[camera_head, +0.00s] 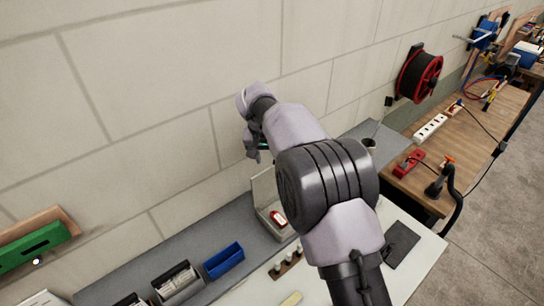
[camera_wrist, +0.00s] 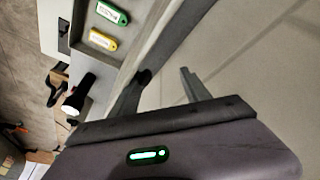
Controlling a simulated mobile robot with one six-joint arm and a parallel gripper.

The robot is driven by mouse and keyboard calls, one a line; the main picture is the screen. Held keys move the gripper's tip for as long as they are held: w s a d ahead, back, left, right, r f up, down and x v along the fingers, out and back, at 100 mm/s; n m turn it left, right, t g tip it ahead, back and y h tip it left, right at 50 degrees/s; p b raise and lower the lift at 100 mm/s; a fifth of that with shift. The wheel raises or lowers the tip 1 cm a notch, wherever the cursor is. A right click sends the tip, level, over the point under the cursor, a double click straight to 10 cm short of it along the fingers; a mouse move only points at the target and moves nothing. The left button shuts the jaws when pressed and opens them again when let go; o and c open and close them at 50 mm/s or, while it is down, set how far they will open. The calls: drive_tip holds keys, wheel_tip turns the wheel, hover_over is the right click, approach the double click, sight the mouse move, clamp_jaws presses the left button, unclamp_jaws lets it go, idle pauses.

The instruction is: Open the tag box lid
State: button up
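The tag box (camera_head: 268,224) stands on the grey shelf against the wall, partly hidden behind my arm. In the wrist view the open box (camera_wrist: 128,38) holds a green tag (camera_wrist: 112,13) and a yellow tag (camera_wrist: 103,40). My gripper (camera_head: 257,152) is above the raised lid, close to the wall. In the wrist view its fingers (camera_wrist: 166,74) are apart with nothing held between them. I cannot tell whether a finger touches the lid.
A blue bin (camera_head: 224,260) and a black-and-grey holder (camera_head: 178,283) stand left of the box. A black flashlight (camera_wrist: 80,95) shows beside the box in the wrist view. The block wall (camera_head: 170,110) is close behind. A wooden bench (camera_head: 430,185) with tools is at right.

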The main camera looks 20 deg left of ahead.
drive_tip(key=shift+s+d+f, duration=0.3)
drive_tip(key=shift+f, duration=0.3)
drive_tip(key=w+v, duration=0.1)
drive_tip(key=v, duration=1.7)
drive_tip(key=shift+r, duration=0.4)
drive_tip(key=shift+f, duration=0.1)
